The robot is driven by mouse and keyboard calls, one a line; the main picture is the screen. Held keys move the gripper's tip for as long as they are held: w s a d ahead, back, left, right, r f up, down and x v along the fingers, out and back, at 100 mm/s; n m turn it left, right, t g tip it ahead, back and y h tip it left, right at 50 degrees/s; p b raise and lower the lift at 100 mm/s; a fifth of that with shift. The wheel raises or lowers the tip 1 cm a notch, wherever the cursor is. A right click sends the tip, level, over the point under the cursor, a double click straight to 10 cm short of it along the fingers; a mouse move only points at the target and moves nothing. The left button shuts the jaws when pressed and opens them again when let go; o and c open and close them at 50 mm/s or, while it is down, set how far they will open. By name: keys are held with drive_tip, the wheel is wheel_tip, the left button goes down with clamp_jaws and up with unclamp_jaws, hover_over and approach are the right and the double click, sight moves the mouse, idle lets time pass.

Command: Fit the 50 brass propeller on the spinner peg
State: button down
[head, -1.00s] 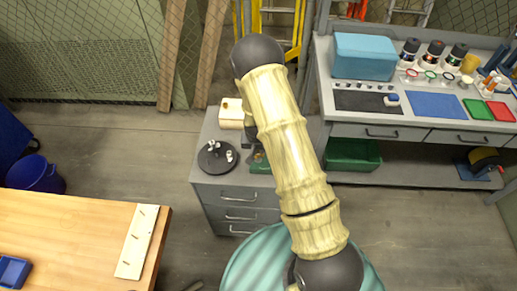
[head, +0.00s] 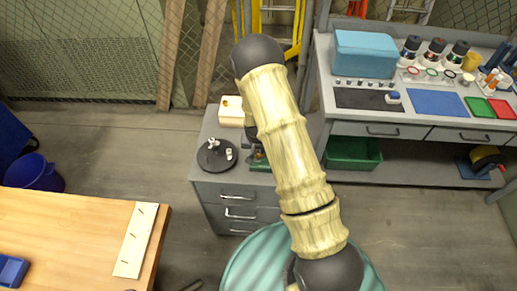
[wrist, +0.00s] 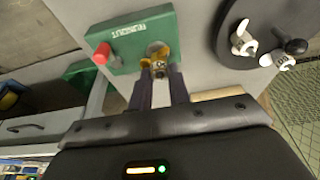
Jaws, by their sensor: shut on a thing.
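My gripper (wrist: 161,84) is shut on a small brass propeller (wrist: 158,62), seen in the wrist view between the fingertips. The propeller is over a round grey fitting (wrist: 157,47) on a green base (wrist: 122,42) with a red knob (wrist: 102,52) and white lettering. The spinner peg is not clearly visible, and I cannot tell whether the propeller is around it or just above it. In the head view my arm hides most of the green base (head: 262,166); a small brass spot shows beside the arm.
A round black stand (head: 212,163) with several pale propellers is left of the green base on the grey drawer cabinet (head: 206,185). It also shows in the wrist view (wrist: 228,50). A cream block (head: 230,116) stands behind. A workbench (head: 345,122) is at right.

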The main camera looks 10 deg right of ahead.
drive_tip(key=shift+f+b, duration=0.35)
drive_tip(key=shift+f, duration=0.1)
drive_tip(key=c, duration=1.2)
unclamp_jaws()
drive_tip(key=shift+c, duration=0.2)
drive_tip(key=shift+r, duration=0.15)
drive_tip(key=b+v, duration=0.1)
drive_tip(key=v, duration=1.6)
drive_tip(key=shift+b, duration=0.35)
drive_tip(key=shift+s+r, duration=0.1)
drive_tip(key=shift+s, duration=0.05)
